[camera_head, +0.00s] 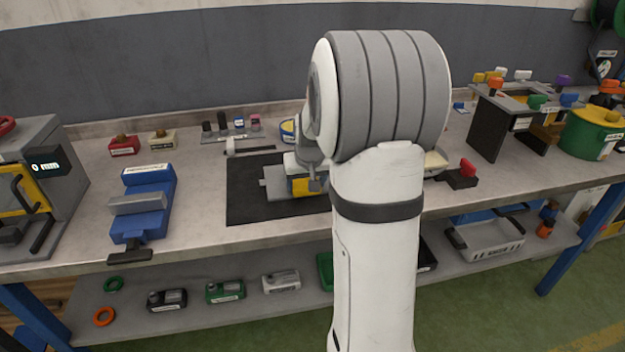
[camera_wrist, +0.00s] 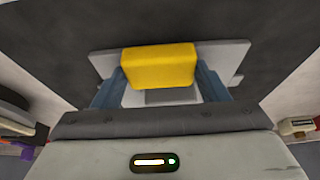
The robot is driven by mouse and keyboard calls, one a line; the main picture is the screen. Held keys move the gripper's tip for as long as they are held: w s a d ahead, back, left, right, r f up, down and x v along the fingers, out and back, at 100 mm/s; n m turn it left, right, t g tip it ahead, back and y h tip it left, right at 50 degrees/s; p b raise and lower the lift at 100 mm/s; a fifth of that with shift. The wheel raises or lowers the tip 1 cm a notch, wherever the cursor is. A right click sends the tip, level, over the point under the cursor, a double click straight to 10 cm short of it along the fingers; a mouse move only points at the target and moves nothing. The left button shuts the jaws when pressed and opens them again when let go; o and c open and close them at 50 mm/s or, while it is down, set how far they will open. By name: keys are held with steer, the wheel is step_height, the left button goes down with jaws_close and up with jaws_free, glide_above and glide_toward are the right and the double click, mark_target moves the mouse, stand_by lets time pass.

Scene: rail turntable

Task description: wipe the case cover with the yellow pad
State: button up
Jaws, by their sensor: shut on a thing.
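The yellow pad (camera_wrist: 158,66) is held between the two fingers of my gripper (camera_wrist: 160,74), which is shut on it. In the head view the pad (camera_head: 302,187) shows as a yellow patch beside my wrist. A light grey plate, which looks like the case cover (camera_wrist: 232,54), lies behind the pad in the wrist view. Its left part (camera_head: 274,184) shows over the black mat (camera_head: 245,203) in the head view. The pad overlaps the plate in both views; I cannot tell whether they touch. My arm hides the plate's right side in the head view.
A blue vise (camera_head: 146,205) and a grey machine (camera_head: 35,165) stand to the left. Small blocks (camera_head: 123,146) line the back. A dark stand (camera_head: 490,128) and green tin (camera_head: 592,135) are at right. The mat's left part is bare.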

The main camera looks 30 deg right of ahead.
steer(key=shift+w+a+f, duration=0.1)
steer(key=shift+a, duration=0.45)
steer(key=shift+w+r+p, duration=0.1)
steer(key=shift+r+p, duration=2.4)
steer(key=shift+r, duration=1.35)
